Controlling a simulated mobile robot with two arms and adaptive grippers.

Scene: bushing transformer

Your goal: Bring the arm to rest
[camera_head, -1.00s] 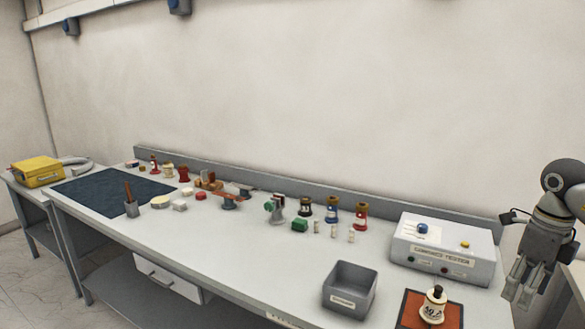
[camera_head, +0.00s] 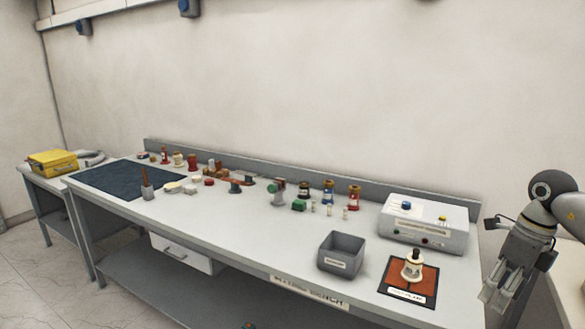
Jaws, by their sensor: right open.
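My right gripper (camera_head: 496,296) hangs at the right side of the head view, fingers pointing down. It is open, with nothing between its fingers. It is just off the right end of the workbench (camera_head: 290,245), apart from the things on it. A cream bushing with a dark top (camera_head: 413,266) stands upright on an orange-brown mat (camera_head: 426,284) to the left of the gripper. My left gripper is out of view.
A white tester box (camera_head: 424,234) stands at the bench's back right. A grey bin (camera_head: 341,255) sits left of the mat. Several small parts line the back, with a dark mat (camera_head: 125,180) at left. A yellow case (camera_head: 52,163) lies on a side table. The front middle is clear.

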